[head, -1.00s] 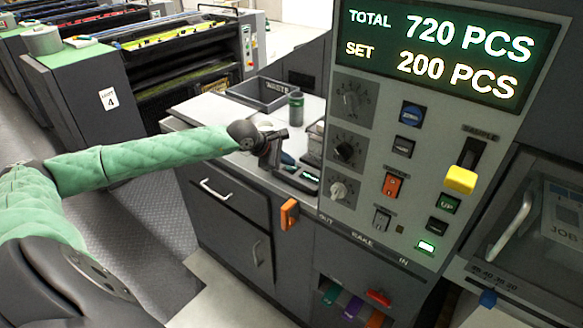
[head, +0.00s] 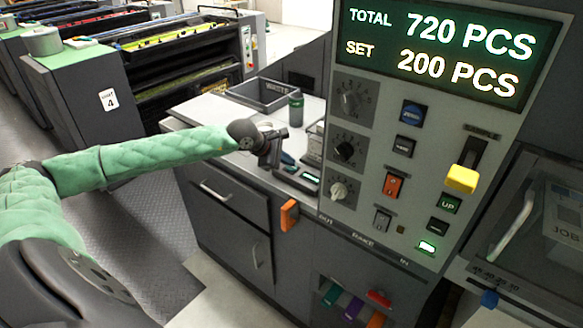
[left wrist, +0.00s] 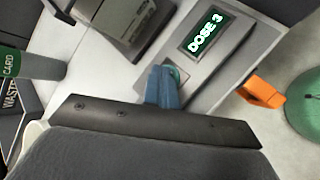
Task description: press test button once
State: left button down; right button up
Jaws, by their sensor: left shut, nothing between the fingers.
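A small grey dosing unit lies on the white counter, and its lit display (left wrist: 203,33) reads DOSE 3. The display also shows in the head view (head: 309,178). A round teal button (left wrist: 181,75) sits on a light plate beside the display. It is mostly hidden behind my fingers, and I see no label on it. My left gripper (left wrist: 165,84) is shut and empty, its blue fingertips over the button's edge in the left wrist view. I cannot tell whether they touch it. In the head view my left gripper (head: 283,158) is at the counter. My right gripper is not in view.
A tall control panel (head: 375,215) with knobs, switches and a yellow lever (head: 461,179) stands right of the counter. A waste tray (head: 262,95) and a dark green cylinder (head: 296,110) stand behind the gripper. An orange block (head: 289,214) juts from the cabinet front.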

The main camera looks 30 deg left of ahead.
aim_at(288, 168)
pick_arm(q)
jog(key=shift+r, duration=0.6)
jog(key=shift+r, duration=0.15)
jog(key=shift+r, duration=2.35)
